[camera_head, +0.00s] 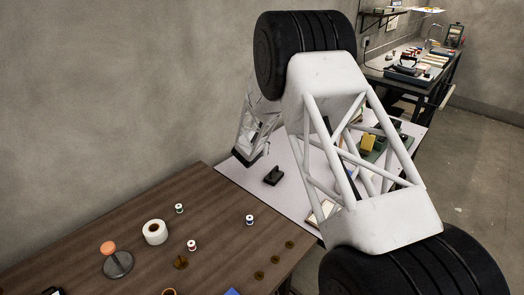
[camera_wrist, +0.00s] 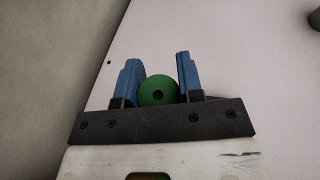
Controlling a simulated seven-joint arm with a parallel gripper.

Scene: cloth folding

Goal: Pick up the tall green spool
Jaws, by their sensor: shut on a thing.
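A round green spool (camera_wrist: 157,90), seen end-on in the wrist view, sits between the two blue fingers of my gripper (camera_wrist: 158,66). The gripper is shut on it, with a finger on either side. The angle does not show the spool's height or whether its base touches the white surface (camera_wrist: 235,62). In the head view my arm covers much of the middle, and I cannot make out the held spool there.
A white table (camera_head: 230,172) stands beyond the brown wooden table (camera_head: 130,237). A black object (camera_head: 273,176) lies on the white one. A wall (camera_head: 110,90) runs along the left.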

